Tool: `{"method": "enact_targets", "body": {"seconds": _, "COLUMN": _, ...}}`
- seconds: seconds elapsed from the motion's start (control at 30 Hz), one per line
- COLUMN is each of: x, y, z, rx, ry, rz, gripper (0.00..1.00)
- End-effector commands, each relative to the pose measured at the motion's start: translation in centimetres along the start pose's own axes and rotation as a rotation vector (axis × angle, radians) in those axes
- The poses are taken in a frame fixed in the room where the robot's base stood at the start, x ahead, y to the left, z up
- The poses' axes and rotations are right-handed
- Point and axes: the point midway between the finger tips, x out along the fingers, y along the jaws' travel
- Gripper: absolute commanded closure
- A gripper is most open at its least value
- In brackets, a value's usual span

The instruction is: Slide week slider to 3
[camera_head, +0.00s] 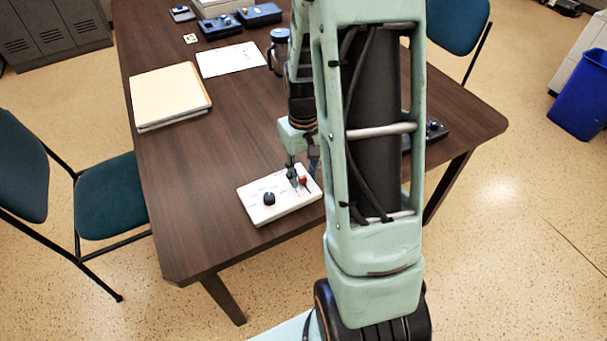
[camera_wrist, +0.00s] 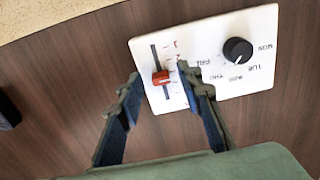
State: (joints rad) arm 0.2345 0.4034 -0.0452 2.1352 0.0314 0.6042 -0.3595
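The white control panel (camera_head: 265,207) lies on the table near its front edge; it also shows in the wrist view (camera_wrist: 220,85). The red week slider (camera_wrist: 161,77) sits in a dark vertical slot (camera_wrist: 155,58), below the slot's middle in the wrist view. Its scale marks are too small to read surely. The red slider (camera_head: 304,181) also shows in the head view. A black day knob (camera_wrist: 237,50) is on the same panel. My gripper (camera_wrist: 160,70) is open, with one finger on each side of the slider, apart from it in the picture. Contact cannot be told.
The brown table (camera_head: 215,130) holds a stack of folders (camera_head: 168,95), a paper sheet (camera_head: 230,60), a dark mug (camera_head: 278,50) and several dark boxes at the back. A dark device (camera_head: 435,130) lies right of my arm. Table left of the panel is clear.

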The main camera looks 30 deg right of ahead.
Motion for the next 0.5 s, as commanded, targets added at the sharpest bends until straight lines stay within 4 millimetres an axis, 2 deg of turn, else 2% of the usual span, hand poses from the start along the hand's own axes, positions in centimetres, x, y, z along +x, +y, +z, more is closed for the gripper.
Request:
{"method": "enact_targets", "body": {"seconds": 0.3, "x": -6.5, "y": 0.0, "z": -0.1, "rx": 0.001, "ry": 0.006, "rz": 0.002, "gripper": 0.67}}
{"method": "enact_targets", "body": {"seconds": 0.5, "x": -9.8, "y": 0.0, "z": -0.1, "rx": 0.001, "ry": 0.004, "rz": 0.001, "gripper": 0.67}}
